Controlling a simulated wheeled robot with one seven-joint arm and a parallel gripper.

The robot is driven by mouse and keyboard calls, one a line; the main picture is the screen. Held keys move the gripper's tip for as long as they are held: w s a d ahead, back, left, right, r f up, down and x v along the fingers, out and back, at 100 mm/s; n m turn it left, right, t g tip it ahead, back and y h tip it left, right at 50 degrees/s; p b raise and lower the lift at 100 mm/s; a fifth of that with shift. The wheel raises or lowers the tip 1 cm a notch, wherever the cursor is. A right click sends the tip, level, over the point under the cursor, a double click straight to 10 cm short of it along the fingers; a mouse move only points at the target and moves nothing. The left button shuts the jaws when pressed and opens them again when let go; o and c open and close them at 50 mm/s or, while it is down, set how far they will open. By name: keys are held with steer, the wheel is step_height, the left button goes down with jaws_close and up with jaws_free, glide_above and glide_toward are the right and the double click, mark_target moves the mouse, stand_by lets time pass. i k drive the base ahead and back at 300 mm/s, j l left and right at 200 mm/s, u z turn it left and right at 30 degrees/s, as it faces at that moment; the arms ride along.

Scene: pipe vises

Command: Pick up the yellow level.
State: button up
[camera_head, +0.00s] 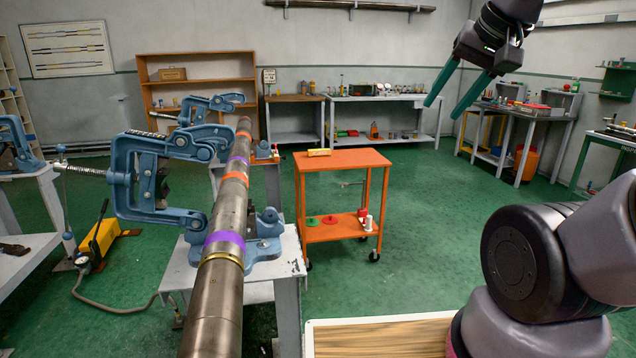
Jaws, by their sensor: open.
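The yellow level (319,152) is a small yellow bar lying on the top of the orange cart (345,162), near its back left edge. My gripper (449,111) has two green fingers spread apart and pointing down and left. It is open and empty, high in the air to the right of the cart. In the picture it is well apart from the level.
A long steel pipe (222,240) with coloured bands runs through blue pipe vises (158,178) left of the cart. The cart's lower shelf (334,231) holds several small items. Open green floor (430,240) lies right of the cart. Workbenches stand along the back wall.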

mark_target(311, 152)
steer(key=i+z, duration=0.35)
steer(key=i, duration=1.5)
steer(key=i+l+u, duration=0.2)
steer(key=i+u, duration=0.2)
steer(key=i, duration=0.35)
steer(key=i+l+u, duration=0.4)
steer(key=i, duration=0.3)
steer(key=i+l+u, duration=0.4)
steer(key=i+l, duration=0.2)
